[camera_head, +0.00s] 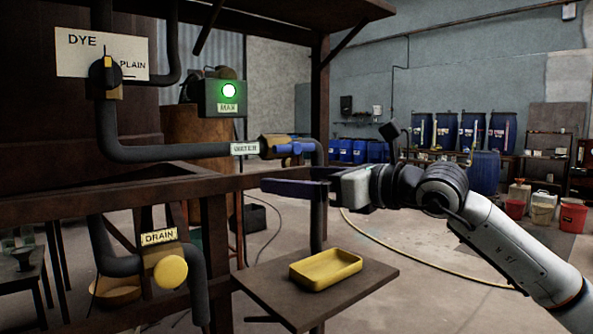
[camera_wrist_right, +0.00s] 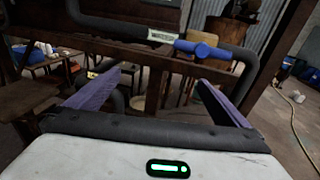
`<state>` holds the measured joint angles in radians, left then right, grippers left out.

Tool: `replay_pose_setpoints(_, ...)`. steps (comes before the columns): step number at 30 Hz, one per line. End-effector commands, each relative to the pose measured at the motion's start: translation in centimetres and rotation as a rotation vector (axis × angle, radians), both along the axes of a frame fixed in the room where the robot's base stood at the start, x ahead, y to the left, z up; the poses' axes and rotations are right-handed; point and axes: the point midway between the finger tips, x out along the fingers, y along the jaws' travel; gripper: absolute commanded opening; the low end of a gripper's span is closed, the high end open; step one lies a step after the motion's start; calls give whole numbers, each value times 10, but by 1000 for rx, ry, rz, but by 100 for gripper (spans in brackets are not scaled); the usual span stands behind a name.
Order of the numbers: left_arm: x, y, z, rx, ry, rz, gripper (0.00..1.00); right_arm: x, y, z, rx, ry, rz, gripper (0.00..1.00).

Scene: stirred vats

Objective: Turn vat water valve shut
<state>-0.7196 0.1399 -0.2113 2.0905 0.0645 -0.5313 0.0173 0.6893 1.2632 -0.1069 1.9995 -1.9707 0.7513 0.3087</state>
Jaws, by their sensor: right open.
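The water valve (camera_head: 272,144) sits on a grey pipe beside a WATER label (camera_head: 245,148). Its blue handle (camera_head: 296,149) lies roughly along the pipe. In the right wrist view the blue handle (camera_wrist_right: 203,50) shows ahead of the fingers, toward the right one, near the WATER label (camera_wrist_right: 162,36). My right gripper (camera_head: 268,185) is below the handle and apart from it. In the wrist view its two purple fingers (camera_wrist_right: 160,77) are spread, with nothing held between them. My left gripper is not in view.
A rusty frame rail (camera_head: 150,198) runs below the pipe. A shelf (camera_head: 345,292) with a yellow tray (camera_head: 326,269) stands under my right gripper. A dark post (camera_head: 319,100) rises behind the valve. A green lamp (camera_head: 229,91) glows on the MAX box.

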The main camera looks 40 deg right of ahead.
Motion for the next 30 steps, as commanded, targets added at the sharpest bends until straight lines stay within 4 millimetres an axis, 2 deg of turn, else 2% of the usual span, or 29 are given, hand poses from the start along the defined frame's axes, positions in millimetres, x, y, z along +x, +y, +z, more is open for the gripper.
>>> replay_pose_setpoints(1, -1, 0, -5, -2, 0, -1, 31, -7, -21, 18, -67, -39, -73, 100)
replay_pose_setpoints(3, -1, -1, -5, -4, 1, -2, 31, -13, -40, 35, -122, -69, -143, 100)
replay_pose_setpoints(7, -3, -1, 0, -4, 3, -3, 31, -13, -54, 50, -156, -89, -195, 100)
replay_pose_setpoints(12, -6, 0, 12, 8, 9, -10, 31, 11, -50, 54, -155, -89, -193, 100)
replay_pose_setpoints(21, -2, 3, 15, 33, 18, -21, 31, 65, -46, 51, -157, -87, -193, 100)
replay_pose_setpoints(25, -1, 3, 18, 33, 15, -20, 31, 79, -46, 50, -156, -88, -193, 100)
replay_pose_setpoints(30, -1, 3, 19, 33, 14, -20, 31, 85, -45, 48, -159, -88, -194, 100)
